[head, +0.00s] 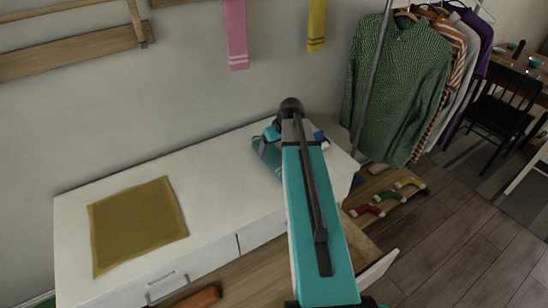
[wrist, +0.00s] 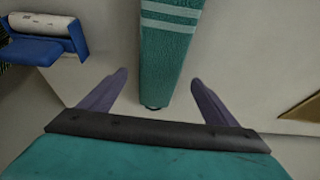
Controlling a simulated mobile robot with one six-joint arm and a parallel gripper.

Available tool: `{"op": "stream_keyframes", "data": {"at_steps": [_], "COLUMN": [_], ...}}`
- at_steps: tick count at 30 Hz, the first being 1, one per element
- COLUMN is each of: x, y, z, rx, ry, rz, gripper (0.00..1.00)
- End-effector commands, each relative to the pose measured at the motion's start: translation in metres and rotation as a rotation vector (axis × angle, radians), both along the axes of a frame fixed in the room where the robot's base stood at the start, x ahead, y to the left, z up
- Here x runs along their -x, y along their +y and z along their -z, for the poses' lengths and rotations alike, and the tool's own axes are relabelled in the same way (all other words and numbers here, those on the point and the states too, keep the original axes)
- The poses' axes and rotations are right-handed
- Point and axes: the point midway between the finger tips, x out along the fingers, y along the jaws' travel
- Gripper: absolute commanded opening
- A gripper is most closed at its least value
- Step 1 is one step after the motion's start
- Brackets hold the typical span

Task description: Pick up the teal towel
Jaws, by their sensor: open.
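The teal towel (wrist: 168,50) shows in the wrist view as a long strip with pale stripes near the top edge. Its near end, with a small dark loop, lies between the finger tips in the picture. My gripper (wrist: 158,82) is open, with a purple finger on each side of the towel and apart from it. I cannot tell the remaining height between them. In the head view my teal arm hides much of this spot; a teal patch beside it on the white dresser cannot be told clearly as towel or gripper.
The white dresser (head: 215,205) carries a mustard cloth (head: 137,222) at left and a blue-and-white object (wrist: 50,38) near the towel. Pink (head: 236,35) and yellow (head: 317,24) towels hang on the wall. A clothes rack with a green shirt (head: 395,85) stands at right.

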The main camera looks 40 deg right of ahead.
Motion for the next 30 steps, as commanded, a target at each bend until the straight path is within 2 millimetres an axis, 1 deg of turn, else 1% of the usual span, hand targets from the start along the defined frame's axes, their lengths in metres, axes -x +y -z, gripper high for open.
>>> {"op": "stream_keyframes", "data": {"at_steps": [7, 12, 16, 30], "x": [-0.009, -0.012, -0.013, -0.013], "y": [-0.002, -0.003, -0.003, -0.003], "z": [0.019, 0.029, 0.032, 0.032], "rx": [0.0, 0.0, 0.001, 0.001], "ry": [0.001, 0.0, 0.0, 0.0], "rz": [0.001, 0.001, 0.001, 0.001], "gripper": [0.82, 0.82, 0.82, 0.82]}}
